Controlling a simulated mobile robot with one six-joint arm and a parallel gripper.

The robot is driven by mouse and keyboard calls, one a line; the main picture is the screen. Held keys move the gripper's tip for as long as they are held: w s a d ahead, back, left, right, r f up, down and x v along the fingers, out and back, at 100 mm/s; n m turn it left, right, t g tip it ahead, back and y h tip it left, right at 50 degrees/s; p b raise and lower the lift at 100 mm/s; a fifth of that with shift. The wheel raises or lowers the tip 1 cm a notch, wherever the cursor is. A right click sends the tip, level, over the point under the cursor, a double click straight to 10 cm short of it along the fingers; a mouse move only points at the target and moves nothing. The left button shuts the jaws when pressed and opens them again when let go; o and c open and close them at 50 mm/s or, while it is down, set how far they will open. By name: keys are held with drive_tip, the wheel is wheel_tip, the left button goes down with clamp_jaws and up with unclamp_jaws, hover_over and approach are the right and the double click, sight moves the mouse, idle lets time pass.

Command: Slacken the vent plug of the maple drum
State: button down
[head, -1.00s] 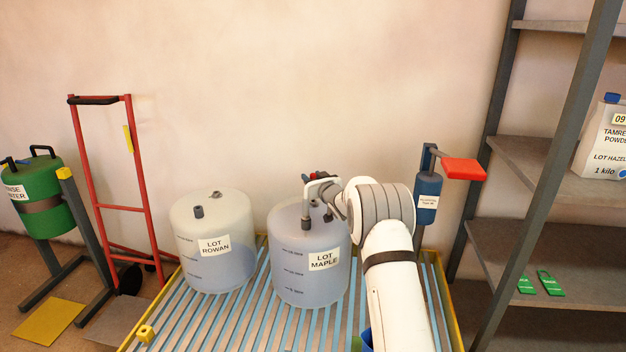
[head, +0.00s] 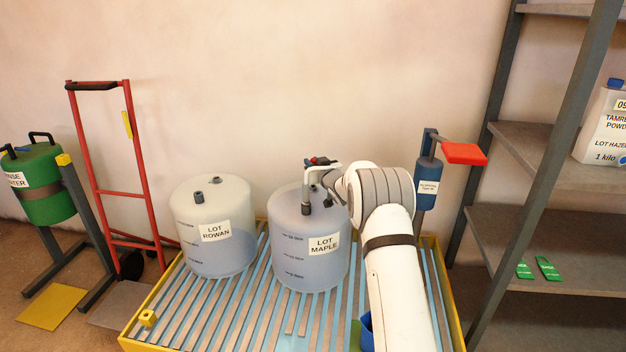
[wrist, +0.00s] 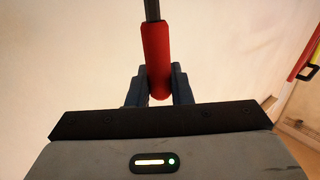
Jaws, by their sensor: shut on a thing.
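The maple drum (head: 298,252), a translucent tub labelled LOT MAPLE, stands upright on a slatted platform. I cannot tell which fitting is the vent plug. In the wrist view my gripper (wrist: 157,85) is shut on a red grip on a dark rod (wrist: 152,10).
The rowan drum (head: 195,255) stands to the left on the same platform (head: 142,325). A blue cylinder with a red handle (head: 464,154) is right of my arm. Shelving (head: 525,235) stands at the right, a red hand truck (head: 95,190) and green drum (head: 45,195) at the left.

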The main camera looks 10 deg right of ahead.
drive_tip(key=shift+p, duration=0.4)
drive_tip(key=shift+r+y+p, duration=0.15)
drive_tip(key=shift+y+p, duration=0.15)
drive_tip(key=shift+p, duration=0.1)
drive_tip(key=shift+n+g+y+p, duration=0.3)
drive_tip(key=shift+n+y+p, duration=0.15)
drive_tip(key=shift+p, duration=0.35)
drive_tip(key=shift+n+y+p, duration=0.45)
drive_tip(key=shift+y+p, duration=0.1)
drive_tip(key=shift+p, duration=0.6)
drive_tip(key=shift+f+n+g+y+p, duration=0.25)
drive_tip(key=shift+n+g+y+p, duration=0.15)
drive_tip(key=shift+g+y+p, duration=0.1)
drive_tip(key=shift+r+n+g+y+p, duration=0.3)
drive_tip(key=shift+n+y+p, duration=0.15)
drive_tip(key=shift+p, duration=0.4)
drive_tip(key=shift+f+n+g+y+p, duration=0.3)
drive_tip(key=shift+n+g+y+p, duration=0.25)
drive_tip(key=shift+n+g+y, duration=0.55)
drive_tip(key=shift+m+t, duration=0.25)
drive_tip(key=shift+t, duration=0.05)
